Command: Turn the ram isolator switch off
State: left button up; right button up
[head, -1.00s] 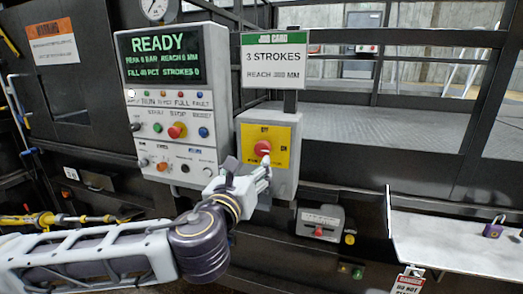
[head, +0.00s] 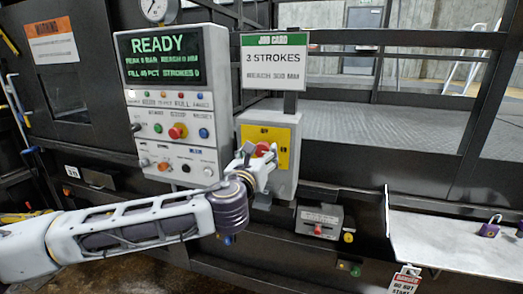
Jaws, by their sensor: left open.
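The ram isolator switch is a red rotary knob (head: 262,149) on a yellow plate (head: 283,152), on the front of a grey box (head: 288,185) below the job card. My left gripper (head: 262,160) is open, right at the knob, with its fingers covering the knob's lower part. I cannot tell whether the fingers touch the knob or which way its handle points. My right gripper is out of view.
The control panel (head: 150,148) stands left of the box, its screen reading READY. The job card (head: 275,62) is above. At lower right, a shelf (head: 450,245) holds a purple padlock (head: 490,229); a danger tag (head: 407,280) hangs at its front edge.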

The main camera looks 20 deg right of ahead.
aim_at(263, 149)
pick_arm(q)
jog(key=shift+x, duration=1.45)
jog(key=c, duration=1)
jog(key=shift+c, duration=0.2)
